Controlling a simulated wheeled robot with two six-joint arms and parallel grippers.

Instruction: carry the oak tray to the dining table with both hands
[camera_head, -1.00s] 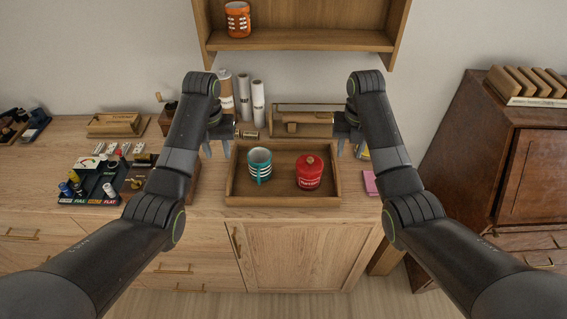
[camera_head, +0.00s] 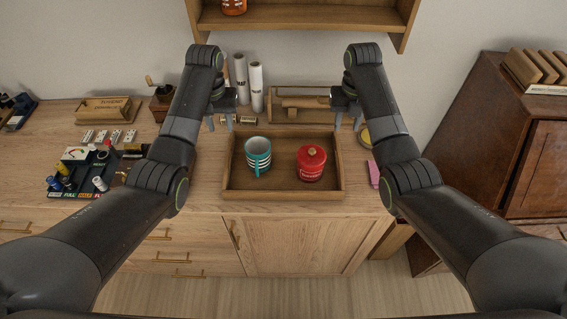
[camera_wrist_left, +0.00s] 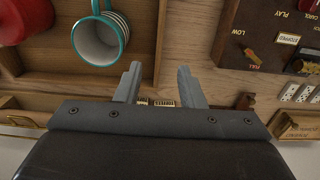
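The oak tray (camera_head: 283,195) lies on the wooden cabinet top, with a teal-and-white striped mug (camera_head: 257,156) and a red lidded canister (camera_head: 311,163) in it. My left gripper (camera_head: 219,126) is open near the tray's back left corner. In the left wrist view, the tray's side wall (camera_wrist_left: 158,45) lines up with the gap between the left fingers (camera_wrist_left: 159,82); the gap in height cannot be judged. My right gripper (camera_head: 347,127) is open near the back right corner, its fingers apart. Neither gripper visibly holds anything. No dining table is in view.
White rolls (camera_head: 256,88) and a wooden caddy (camera_head: 300,104) stand behind the tray. A dark board with controls (camera_head: 90,170) lies left, a pink block (camera_head: 373,174) right. A wall shelf (camera_head: 300,22) hangs above. A brown cabinet (camera_head: 500,150) stands at right.

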